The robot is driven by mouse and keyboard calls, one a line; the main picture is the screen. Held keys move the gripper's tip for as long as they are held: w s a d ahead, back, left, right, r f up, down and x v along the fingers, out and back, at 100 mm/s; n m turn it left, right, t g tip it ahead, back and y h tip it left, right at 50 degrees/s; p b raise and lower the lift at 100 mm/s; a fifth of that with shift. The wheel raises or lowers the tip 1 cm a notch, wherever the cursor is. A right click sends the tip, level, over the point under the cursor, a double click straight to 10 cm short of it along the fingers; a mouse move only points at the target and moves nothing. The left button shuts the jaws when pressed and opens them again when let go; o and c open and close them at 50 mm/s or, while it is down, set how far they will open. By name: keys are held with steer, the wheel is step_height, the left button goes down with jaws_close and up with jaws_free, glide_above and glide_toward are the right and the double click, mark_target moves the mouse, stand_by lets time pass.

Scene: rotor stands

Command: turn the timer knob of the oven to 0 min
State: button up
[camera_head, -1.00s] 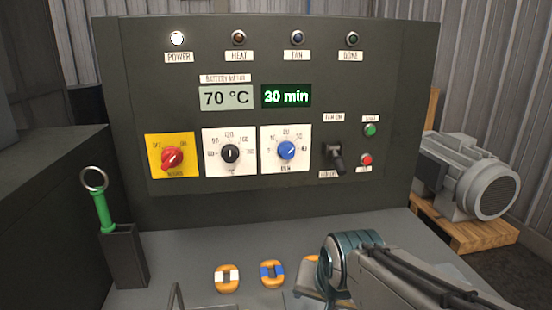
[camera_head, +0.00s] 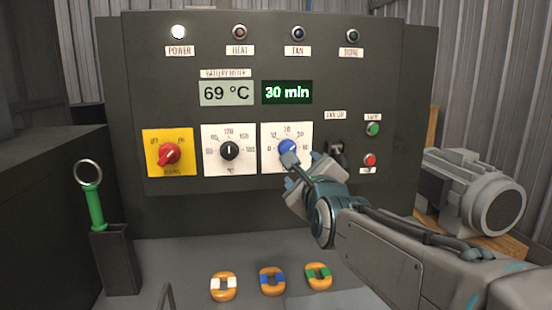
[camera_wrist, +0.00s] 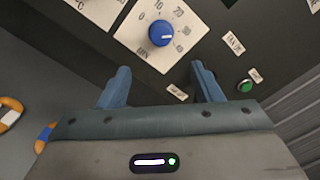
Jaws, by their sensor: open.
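The blue timer knob (camera_head: 287,147) sits on a white dial plate on the oven's front panel. Its white mark points toward the 30 side in the wrist view, where the knob (camera_wrist: 162,32) is fully visible. The green timer display (camera_head: 287,92) reads 30 min. My gripper (camera_head: 292,171) is in front of the panel, just below and right of the knob. In the wrist view my open gripper (camera_wrist: 160,70) has one finger on each side, with the knob beyond the tips and centred between them. The gap is empty.
Left of the timer are a temperature knob (camera_head: 230,150) and a red power knob (camera_head: 169,154). A black fan switch (camera_head: 336,152) is close right of my gripper. Orange rings (camera_head: 272,281) lie on the shelf below. A green-handled tool (camera_head: 94,205) stands in a holder at left.

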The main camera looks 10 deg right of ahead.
steer(key=w+p, duration=0.2)
steer(key=w, duration=1.1)
steer(key=shift+w, duration=0.4)
steer(key=c, duration=1)
